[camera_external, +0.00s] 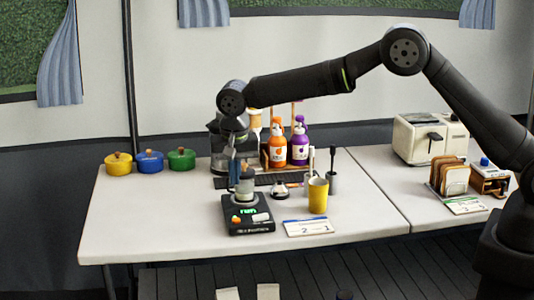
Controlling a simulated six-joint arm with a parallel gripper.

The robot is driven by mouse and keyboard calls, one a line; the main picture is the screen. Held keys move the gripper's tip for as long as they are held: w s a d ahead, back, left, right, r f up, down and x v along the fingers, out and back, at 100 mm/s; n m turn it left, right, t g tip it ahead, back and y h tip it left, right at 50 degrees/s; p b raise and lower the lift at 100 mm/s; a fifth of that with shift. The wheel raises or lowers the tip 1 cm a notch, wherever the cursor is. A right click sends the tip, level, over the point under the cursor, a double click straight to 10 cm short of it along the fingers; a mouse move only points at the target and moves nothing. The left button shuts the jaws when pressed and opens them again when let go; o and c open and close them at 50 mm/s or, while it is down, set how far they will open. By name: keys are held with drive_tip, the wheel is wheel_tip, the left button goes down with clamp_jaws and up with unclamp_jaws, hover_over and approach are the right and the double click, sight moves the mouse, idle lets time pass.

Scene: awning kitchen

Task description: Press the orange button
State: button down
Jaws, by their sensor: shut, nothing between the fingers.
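A black device (246,229) stands near the front edge of the left table. It has a small green lit display (247,211), an orange button (236,219) at the left of its front face and a pale button (261,217) at the right. A grey, jar-like object (246,186) shows at the back of the device. My gripper (235,179) points down, shut and empty, above the back of the device and higher than the orange button. The fingertips are small and overlap the jar-like object in the picture, so I cannot tell whether they touch it.
An orange bottle (277,151) and a purple bottle (299,149) stand behind. A yellow cup (318,195), a bell-like item (280,189) and a card (308,227) lie to the right. Coloured pots, including a blue pot (150,162), stand back left. The front left tabletop is clear.

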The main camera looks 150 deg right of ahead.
drive_tip(key=shift+r, duration=0.85)
